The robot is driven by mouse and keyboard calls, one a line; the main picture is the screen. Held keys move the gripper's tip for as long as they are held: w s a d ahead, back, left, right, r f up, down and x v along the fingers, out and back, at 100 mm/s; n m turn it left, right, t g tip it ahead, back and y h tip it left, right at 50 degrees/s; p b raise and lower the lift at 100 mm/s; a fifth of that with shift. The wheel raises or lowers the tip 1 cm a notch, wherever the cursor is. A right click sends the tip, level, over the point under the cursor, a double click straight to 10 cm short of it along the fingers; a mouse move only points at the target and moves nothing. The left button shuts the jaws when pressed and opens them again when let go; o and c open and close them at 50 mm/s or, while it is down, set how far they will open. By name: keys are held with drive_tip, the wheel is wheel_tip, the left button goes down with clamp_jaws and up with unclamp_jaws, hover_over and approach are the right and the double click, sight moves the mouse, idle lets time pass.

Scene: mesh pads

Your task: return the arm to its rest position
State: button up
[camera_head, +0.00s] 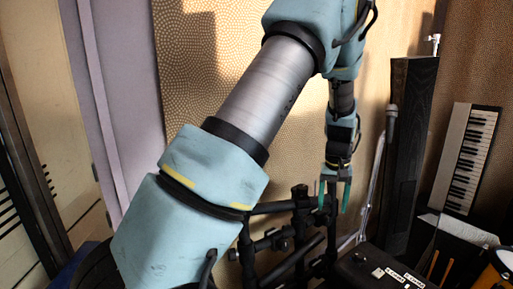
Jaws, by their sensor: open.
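My arm fills the middle of the head view, with teal covers and a grey metal tube. It rises from the lower left to an elbow at the top, then hangs down on the right. My gripper (333,197) is at the low end of that hanging part and points downward. Its two green-tipped fingers are apart, with nothing between them. The gripper shows in front of black stand hardware; I cannot tell how far apart they are in depth.
A black stand (300,235) is behind and below the gripper. A black box (365,268), a tall dark column (408,150), a microphone (391,115) and a keyboard (467,158) are to the right. A patterned wall (190,70) is behind; lilac panels (118,90) are at left.

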drive_tip(key=s+a+r+n+p, duration=0.1)
drive_tip(key=a+r+p, duration=0.1)
drive_tip(key=a+r, duration=0.45)
drive_tip(key=s+a+r+p, duration=0.1)
drive_tip(key=a+r+p, duration=0.15)
drive_tip(key=a, duration=0.75)
drive_tip(key=s+a+r+p, duration=0.1)
drive_tip(key=s+a+r, duration=0.2)
drive_tip(key=s+a, duration=0.2)
drive_tip(key=s+a+r+n+t+p, duration=0.1)
drive_tip(key=s+a+r, duration=0.3)
drive_tip(key=a, duration=0.5)
drive_tip(key=shift+s+t+p, duration=0.3)
drive_tip(key=shift+s+p, duration=0.05)
drive_tip(key=shift+p, duration=0.15)
